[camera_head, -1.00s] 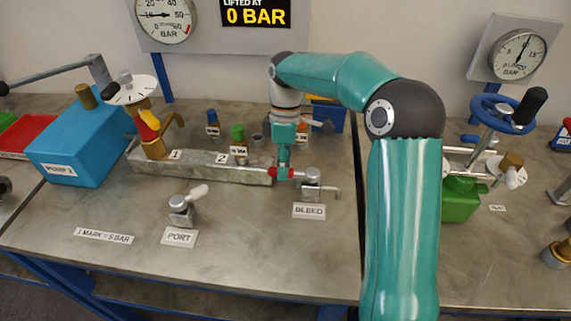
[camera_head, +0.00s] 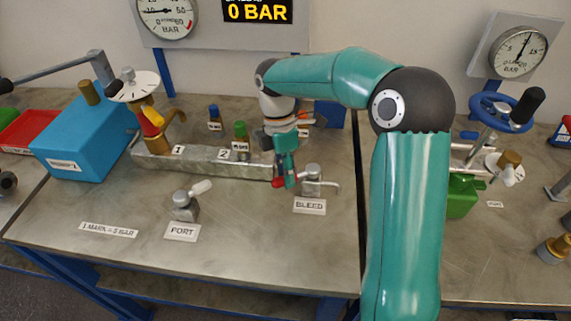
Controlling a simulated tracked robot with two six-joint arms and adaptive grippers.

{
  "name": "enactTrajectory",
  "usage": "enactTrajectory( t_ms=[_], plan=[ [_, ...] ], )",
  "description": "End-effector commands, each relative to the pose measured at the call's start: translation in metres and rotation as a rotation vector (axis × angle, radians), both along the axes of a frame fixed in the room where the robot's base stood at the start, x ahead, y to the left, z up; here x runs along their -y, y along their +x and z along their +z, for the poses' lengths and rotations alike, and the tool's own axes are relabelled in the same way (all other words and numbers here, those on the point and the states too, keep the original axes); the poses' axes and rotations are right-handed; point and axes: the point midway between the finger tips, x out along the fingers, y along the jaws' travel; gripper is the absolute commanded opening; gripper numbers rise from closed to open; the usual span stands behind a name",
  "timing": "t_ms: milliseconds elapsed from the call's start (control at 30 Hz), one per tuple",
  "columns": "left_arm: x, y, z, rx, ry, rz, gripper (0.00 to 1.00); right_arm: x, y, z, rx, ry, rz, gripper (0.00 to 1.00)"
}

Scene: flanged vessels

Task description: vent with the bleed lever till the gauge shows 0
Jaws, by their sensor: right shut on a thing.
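The bleed valve (camera_head: 312,180) is a small grey fitting with a spout to its right, behind the BLEED label (camera_head: 309,206). Its bleed lever (camera_head: 278,182) has a red end and sticks out to the left. My right gripper (camera_head: 287,180) comes down from above and is shut on the lever, hiding part of it. A round gauge (camera_head: 167,13) on the back panel is cut by the top edge; its needle points left, and I cannot read the value surely. A second gauge (camera_head: 518,51) stands at the right, its needle pointing up and right. My left gripper is not in view.
A sign (camera_head: 257,10) reads 0 BAR. A grey manifold block (camera_head: 205,168) lies left of the lever, close to my gripper. A port valve (camera_head: 186,205) with a white handle stands at front left.

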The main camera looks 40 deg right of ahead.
Motion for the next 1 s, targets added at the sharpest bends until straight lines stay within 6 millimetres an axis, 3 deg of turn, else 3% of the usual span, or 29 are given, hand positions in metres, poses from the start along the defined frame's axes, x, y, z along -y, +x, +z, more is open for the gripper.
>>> enactTrajectory(
  t_ms=[467, 1000],
  plan=[
    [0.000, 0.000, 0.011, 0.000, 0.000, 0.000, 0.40, -0.005, -0.028, 0.003, 0.007, -0.006, 0.459, 0.00],
    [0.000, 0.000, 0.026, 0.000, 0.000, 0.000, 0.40, 0.003, -0.056, 0.003, 0.007, -0.007, 0.914, 0.00]
  ],
)
